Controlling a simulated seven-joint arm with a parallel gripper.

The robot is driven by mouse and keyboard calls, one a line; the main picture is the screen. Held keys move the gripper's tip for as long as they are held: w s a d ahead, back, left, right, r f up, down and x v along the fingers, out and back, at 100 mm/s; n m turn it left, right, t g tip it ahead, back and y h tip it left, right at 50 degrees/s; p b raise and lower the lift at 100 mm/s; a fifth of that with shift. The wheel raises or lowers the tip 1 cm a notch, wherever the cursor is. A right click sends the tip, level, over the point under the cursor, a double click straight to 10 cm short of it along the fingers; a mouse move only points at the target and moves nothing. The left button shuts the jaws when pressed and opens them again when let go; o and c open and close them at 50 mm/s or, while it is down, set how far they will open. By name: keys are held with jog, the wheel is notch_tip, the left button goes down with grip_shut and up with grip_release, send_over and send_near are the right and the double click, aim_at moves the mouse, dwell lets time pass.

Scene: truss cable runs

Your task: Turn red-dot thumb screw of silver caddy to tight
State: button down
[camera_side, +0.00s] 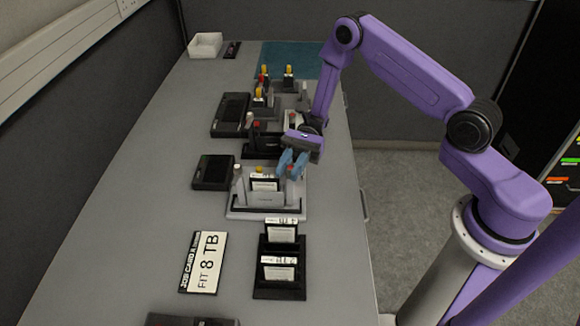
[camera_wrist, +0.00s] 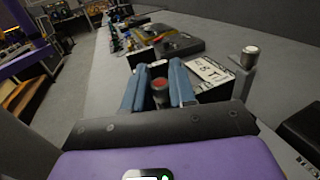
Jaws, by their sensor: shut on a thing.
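The silver caddy (camera_side: 240,200) stands near the middle of the table with a labelled drive (camera_side: 264,183) upright in it. Its red-dot thumb screw (camera_wrist: 159,84) shows a red top between my fingers in the wrist view, and the red spot (camera_side: 290,169) also shows in the side view. My gripper (camera_side: 291,164) has blue fingers and is shut on this screw from above, one finger on each side. A second, plain-topped screw post (camera_side: 238,171) stands at the caddy's other end and shows at right in the wrist view (camera_wrist: 249,58).
A black rack (camera_side: 278,291) with two labelled drives stands in front. A job card (camera_side: 203,262) reading "FIT 8 TB" lies left of it. Black boxes (camera_side: 213,172) lie on the left; other caddies (camera_side: 262,140) with coloured posts stand behind. A white bin (camera_side: 205,45) is at the back.

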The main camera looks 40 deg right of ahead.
jog(key=shift+n+g+h, duration=0.5)
jog(key=shift+n+g, duration=0.1)
jog(key=shift+g, duration=0.2)
jog(key=c, duration=1)
grip_release()
jog(key=shift+c, duration=0.2)
jog(key=v, duration=0.7)
jog(key=shift+d, duration=0.2)
jog(key=shift+o, duration=0.2)
jog(key=shift+w, duration=0.1)
